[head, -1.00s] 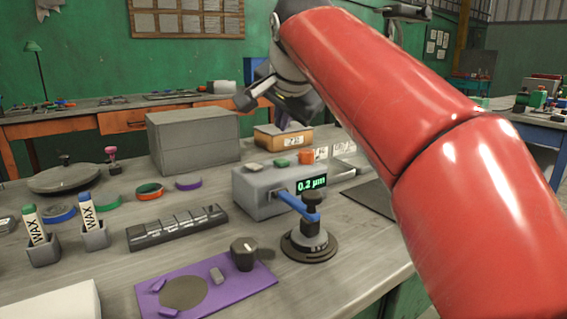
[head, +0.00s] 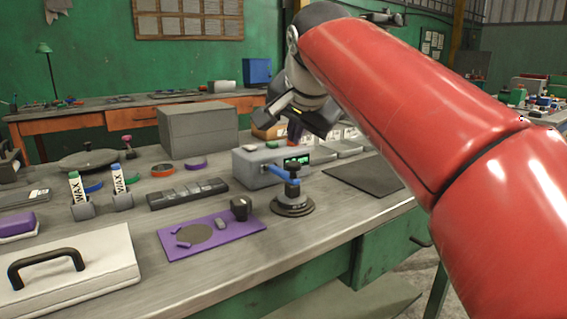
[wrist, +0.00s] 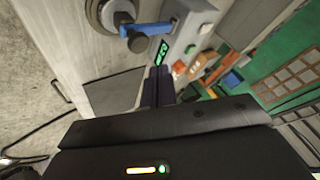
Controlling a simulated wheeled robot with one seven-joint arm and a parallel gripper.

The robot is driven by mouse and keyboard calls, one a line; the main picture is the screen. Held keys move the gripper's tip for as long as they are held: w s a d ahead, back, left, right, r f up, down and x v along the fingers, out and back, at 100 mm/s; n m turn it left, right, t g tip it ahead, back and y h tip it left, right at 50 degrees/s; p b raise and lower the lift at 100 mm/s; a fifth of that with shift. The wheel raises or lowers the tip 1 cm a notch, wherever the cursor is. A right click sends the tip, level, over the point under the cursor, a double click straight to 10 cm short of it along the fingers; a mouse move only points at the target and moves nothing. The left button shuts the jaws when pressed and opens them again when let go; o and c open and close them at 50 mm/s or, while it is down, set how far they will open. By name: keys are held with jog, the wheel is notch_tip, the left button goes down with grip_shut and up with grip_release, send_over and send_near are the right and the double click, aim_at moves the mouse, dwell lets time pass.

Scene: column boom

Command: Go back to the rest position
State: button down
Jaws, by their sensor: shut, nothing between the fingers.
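My gripper (head: 296,134) hangs at the end of my red arm, above the far part of the workbench (head: 330,212) and apart from it. In the wrist view its dark fingers (wrist: 158,86) are together with nothing between them. Behind and below it in the head view is the grey gauge box (head: 257,168) with a green display. In front of the box stands a round black stand (head: 292,205) with a blue arm. My forearm hides part of the scene on the right.
A purple mat (head: 232,233), a black slotted block (head: 187,194), wax sticks (head: 76,187) in holders and a white lidded case (head: 105,262) lie left of the stand. A large grey box (head: 197,137) stands at the back. A dark flat pad (head: 362,173) lies right.

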jog(key=s+d+f, duration=0.2)
jog(key=s+d+f+n, duration=0.1)
jog(key=s+d+f, duration=0.1)
jog(key=f, duration=0.1)
jog(key=s+d+f+n, duration=0.1)
jog(key=s+d+f, duration=0.1)
jog(key=shift+s+d+f+g+h, duration=0.1)
jog(key=shift+s+f+g+h, duration=0.1)
jog(key=shift+f+g+h, duration=0.15)
jog(key=s+d+f+n+g, duration=0.1)
jog(key=s+d+f+n, duration=0.1)
jog(key=s+f, duration=0.6)
jog(key=s+d+f+n+g, duration=0.1)
jog(key=s+d+f+n, duration=0.1)
jog(key=s+d+f, duration=0.3)
jog(key=s+f, duration=0.4)
jog(key=f, duration=0.5)
jog(key=shift+s+h, duration=0.25)
jog(key=shift+h, duration=0.1)
